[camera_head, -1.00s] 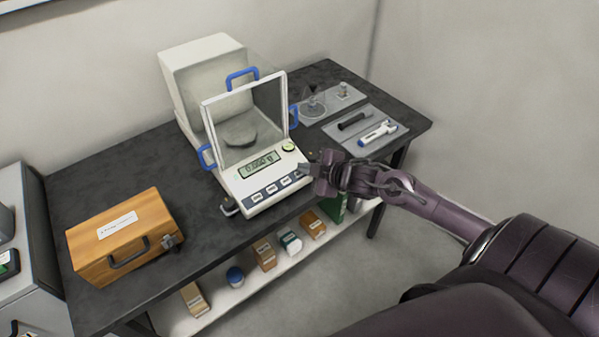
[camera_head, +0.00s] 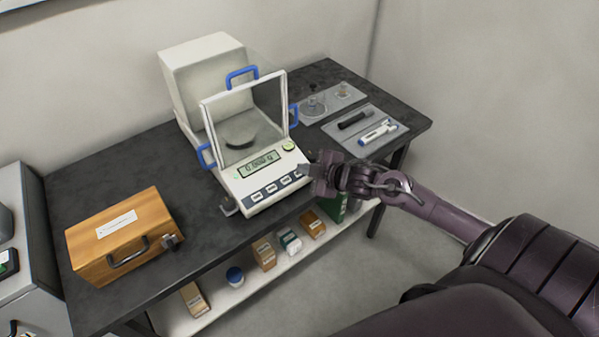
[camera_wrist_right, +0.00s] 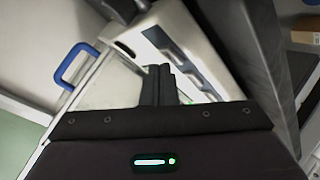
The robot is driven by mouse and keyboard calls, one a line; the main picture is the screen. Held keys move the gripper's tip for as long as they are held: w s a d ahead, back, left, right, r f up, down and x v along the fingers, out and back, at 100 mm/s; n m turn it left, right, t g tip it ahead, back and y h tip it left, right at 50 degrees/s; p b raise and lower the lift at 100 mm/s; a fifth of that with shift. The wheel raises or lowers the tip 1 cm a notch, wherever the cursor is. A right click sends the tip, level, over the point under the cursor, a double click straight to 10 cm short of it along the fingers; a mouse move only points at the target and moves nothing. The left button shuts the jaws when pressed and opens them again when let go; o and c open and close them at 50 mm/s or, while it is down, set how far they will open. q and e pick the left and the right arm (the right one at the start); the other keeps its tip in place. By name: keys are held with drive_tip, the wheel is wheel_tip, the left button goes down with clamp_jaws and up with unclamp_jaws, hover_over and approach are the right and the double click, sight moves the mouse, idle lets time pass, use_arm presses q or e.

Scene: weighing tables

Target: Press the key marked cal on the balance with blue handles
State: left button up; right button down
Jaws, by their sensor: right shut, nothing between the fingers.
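The balance with blue handles (camera_head: 262,195) stands on the dark table, a white body with a glass draft shield. Its display (camera_head: 259,165) is lit, and a row of dark keys (camera_head: 271,189) runs along its front; the key labels are too small to read. My right gripper (camera_head: 306,171) is shut and empty, at the right end of the key row; contact cannot be told. In the right wrist view its fingers (camera_wrist_right: 158,84) point at the balance's front panel (camera_wrist_right: 185,60), hiding part of it. A blue handle (camera_wrist_right: 75,64) shows at left there. My left gripper is not in view.
A wooden case (camera_head: 125,235) sits left of the balance. Grey trays with glassware (camera_head: 328,103) and pen-like tools (camera_head: 366,130) lie to the right. A lower shelf (camera_head: 215,312) holds small boxes.

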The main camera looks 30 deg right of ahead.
drive_tip(key=shift+w+f, duration=0.1)
drive_tip(key=shift+f, duration=0.3)
idle(0.8)
drive_tip(key=shift+r, duration=0.1)
drive_tip(key=shift+s+r+p, duration=0.25)
drive_tip(key=shift+r+p, duration=0.4)
drive_tip(key=shift+p, duration=0.1)
drive_tip(key=r+p, duration=0.2)
drive_tip(key=p, duration=0.1)
drive_tip(key=s+r+p, duration=0.1)
drive_tip(key=r+p, duration=0.1)
drive_tip(key=shift+s+r+p, duration=0.2)
drive_tip(key=shift+r+p, duration=0.2)
idle(0.6)
